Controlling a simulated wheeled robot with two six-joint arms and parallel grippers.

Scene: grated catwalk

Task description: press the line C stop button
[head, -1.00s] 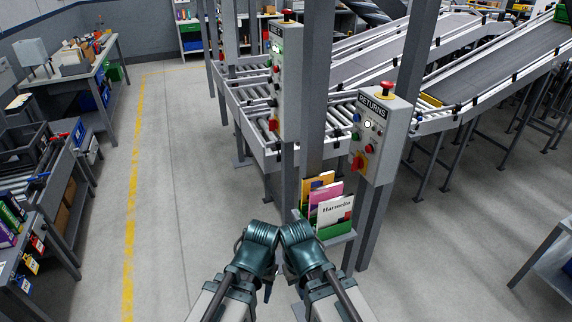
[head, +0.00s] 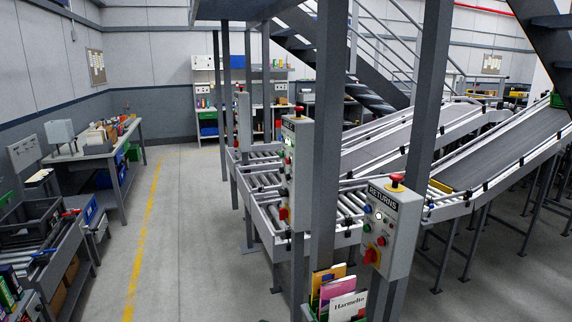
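No label reading line C is legible. The nearest control box (head: 400,235) is grey, labelled RETURNS, with a red mushroom button (head: 396,182) on top and small coloured buttons and a red-yellow switch on its face. Left of it, a second control box (head: 300,168) is seen nearly edge-on, its label unreadable, with a red button (head: 299,111) on top. Farther back, a third grey box (head: 244,122) stands on a post; its face is hidden. Neither of my grippers is in view.
Roller conveyors (head: 268,205) and inclined belts (head: 510,130) lie behind the boxes. A grey post (head: 327,120) stands between the two near boxes. A holder with booklets (head: 346,305) is below. The aisle (head: 195,230) at left is clear, with benches (head: 100,155) beyond its yellow line.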

